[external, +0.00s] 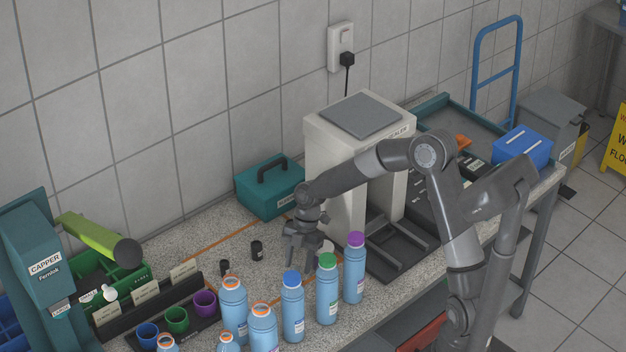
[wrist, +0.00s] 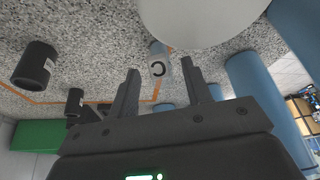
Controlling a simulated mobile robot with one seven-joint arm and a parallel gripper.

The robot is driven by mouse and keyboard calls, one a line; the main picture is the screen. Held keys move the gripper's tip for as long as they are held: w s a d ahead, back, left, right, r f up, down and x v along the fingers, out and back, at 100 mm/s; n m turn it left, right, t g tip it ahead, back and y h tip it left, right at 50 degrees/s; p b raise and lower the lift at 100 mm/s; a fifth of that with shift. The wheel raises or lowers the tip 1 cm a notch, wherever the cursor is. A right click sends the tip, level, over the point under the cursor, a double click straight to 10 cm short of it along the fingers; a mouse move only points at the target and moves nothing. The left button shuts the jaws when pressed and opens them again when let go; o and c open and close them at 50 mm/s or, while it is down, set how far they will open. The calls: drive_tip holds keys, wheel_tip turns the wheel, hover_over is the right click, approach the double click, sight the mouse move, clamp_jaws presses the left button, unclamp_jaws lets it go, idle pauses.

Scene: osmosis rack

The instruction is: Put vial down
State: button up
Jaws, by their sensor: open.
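A small pale vial (wrist: 158,68) marked with a dark "C" shows in the wrist view, between and just beyond my fingertips. It appears to stand on the speckled bench (wrist: 90,40). My gripper (wrist: 160,85) is open, with a finger on either side and visible gaps to the vial. In the external view my gripper (external: 303,258) points down, low over the bench behind the row of blue bottles. The vial cannot be made out clearly there.
Two black vials (external: 257,250) (external: 225,267) stand left of my gripper. Blue bottles with coloured caps (external: 292,310) stand close in front. The sealer (external: 335,150) stands to the right and a teal case (external: 268,190) behind. Orange lines mark the bench.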

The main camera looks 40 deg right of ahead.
wheel_tip(320, 180, up, 6)
drive_tip(key=shift+r, duration=0.15)
idle(0.4)
drive_tip(key=shift+s+r, duration=0.1)
drive_tip(key=s+d+r+m+t+h, duration=0.4)
drive_tip(key=s+d+r+m+t, duration=0.2)
drive_tip(key=s+d+r+m, duration=0.65)
drive_tip(key=s+d+m, duration=0.1)
drive_tip(key=s+m, duration=0.3)
drive_tip(key=s+d+r+m+t, duration=0.1)
drive_tip(key=s+d+m, duration=0.1)
drive_tip(key=s+m, duration=0.4)
drive_tip(key=s, duration=0.4)
drive_tip(key=shift+r, duration=0.3)
